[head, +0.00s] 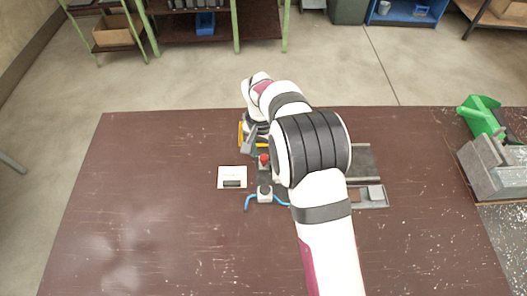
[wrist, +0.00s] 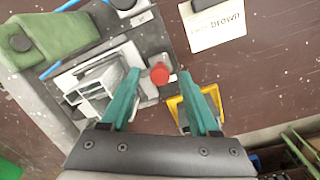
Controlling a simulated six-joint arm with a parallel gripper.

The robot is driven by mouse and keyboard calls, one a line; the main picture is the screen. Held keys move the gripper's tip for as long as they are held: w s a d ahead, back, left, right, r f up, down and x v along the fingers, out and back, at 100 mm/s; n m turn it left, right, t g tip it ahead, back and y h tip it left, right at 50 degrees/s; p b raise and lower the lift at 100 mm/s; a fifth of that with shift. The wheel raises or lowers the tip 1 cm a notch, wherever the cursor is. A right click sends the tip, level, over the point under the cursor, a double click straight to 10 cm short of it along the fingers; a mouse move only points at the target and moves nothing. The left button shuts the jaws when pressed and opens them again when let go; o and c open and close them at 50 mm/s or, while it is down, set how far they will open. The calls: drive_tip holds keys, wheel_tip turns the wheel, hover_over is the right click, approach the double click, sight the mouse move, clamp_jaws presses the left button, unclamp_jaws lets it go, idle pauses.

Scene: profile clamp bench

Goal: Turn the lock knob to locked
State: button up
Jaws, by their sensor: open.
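A red knob (wrist: 160,74) sits on the grey clamp fixture in the wrist view. In the head view the red knob (head: 264,158) shows just left of my arm. My gripper (wrist: 157,78) is open, with its two teal fingers apart. In the wrist view the knob lies between the fingertips in the picture; I cannot tell whether they touch it. A pale metal profile (wrist: 98,92) lies on the fixture beside the left finger. In the head view my gripper (head: 249,140) is at the fixture's far left, and my arm hides much of the fixture.
A white card (head: 232,177) with print lies left of the fixture. A yellow-edged tray (wrist: 176,113) is beside the right finger. A blue cable (head: 250,200) runs along the near side. A grey and green machine (head: 492,170) stands at right. The table's left is clear.

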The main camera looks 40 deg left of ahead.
sight(263, 157)
wheel_tip(263, 157, up, 16)
drive_tip(key=shift+a, duration=0.35)
drive_tip(key=shift+s+f, duration=0.1)
drive_tip(key=w+d+r+m, duration=0.1)
drive_tip(key=d+r+m, duration=0.15)
drive_tip(key=d, duration=0.75)
drive_tip(key=w+d+r+m, duration=0.1)
drive_tip(key=d+r, duration=0.3)
drive_tip(key=d, duration=0.6)
drive_tip(key=s+d+m+y, duration=0.1)
drive_tip(key=s+d+m, duration=0.1)
drive_tip(key=s+d, duration=0.3)
drive_tip(key=s+d+m, duration=0.1)
drive_tip(key=s+d, duration=0.2)
drive_tip(key=d, duration=0.5)
drive_tip(key=s+d+f+m+y, duration=0.1)
drive_tip(key=s+d+f, duration=0.3)
drive_tip(key=s, duration=0.5)
drive_tip(key=shift+d+f+m, duration=0.35)
drive_tip(key=shift+m, duration=0.4)
